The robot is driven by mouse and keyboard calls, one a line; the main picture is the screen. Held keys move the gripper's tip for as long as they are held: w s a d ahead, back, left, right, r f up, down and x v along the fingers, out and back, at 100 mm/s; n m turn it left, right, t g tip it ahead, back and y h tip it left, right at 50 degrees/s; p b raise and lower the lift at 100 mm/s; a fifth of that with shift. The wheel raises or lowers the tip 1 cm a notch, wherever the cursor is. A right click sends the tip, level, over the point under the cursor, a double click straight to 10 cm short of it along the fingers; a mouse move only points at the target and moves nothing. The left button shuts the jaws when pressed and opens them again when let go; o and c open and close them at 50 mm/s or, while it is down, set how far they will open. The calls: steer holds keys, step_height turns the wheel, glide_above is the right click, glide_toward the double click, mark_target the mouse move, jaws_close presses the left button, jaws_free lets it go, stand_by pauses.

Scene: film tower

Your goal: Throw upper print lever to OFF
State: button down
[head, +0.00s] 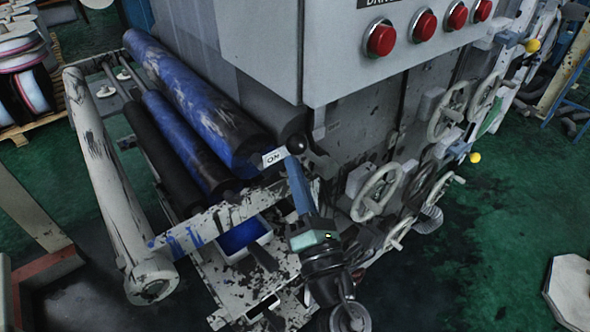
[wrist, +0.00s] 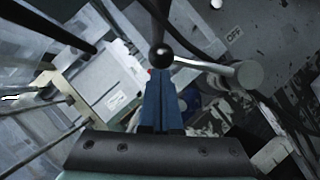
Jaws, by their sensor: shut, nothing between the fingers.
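The print lever's black ball knob (head: 296,144) stands at the machine's front corner, beside a white ON label (head: 274,157). A pale bar with a round end (wrist: 248,73) runs right from near the knob. My gripper (head: 291,163) has blue fingers, closed together and empty. Its tips (wrist: 160,74) point at the knob from below; I cannot tell whether they touch it.
A grey control box (head: 340,50) with red buttons (head: 381,39) overhangs the lever area. Blue rollers (head: 190,90) lie to the left. Several handwheels (head: 377,191) stick out on the right. Green floor (head: 480,230) is open at the lower right.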

steer(key=shift+w+d+r+m+p, duration=0.1)
steer(key=shift+d+r+m+p, duration=0.1)
steer(key=shift+r+m+p, duration=0.4)
steer(key=w+d+r+m+g+h+p, duration=0.2)
steer(key=d+p, duration=0.7)
steer(key=p, duration=0.7)
steer(key=w+r+m+h, duration=0.1)
steer(key=w+r+m, duration=0.1)
steer(key=w+m, duration=0.1)
steer(key=shift+w+r+m, duration=0.15)
steer(key=shift+w+m, duration=0.25)
steer(key=shift+w, duration=0.3)
steer(key=shift+r, duration=0.1)
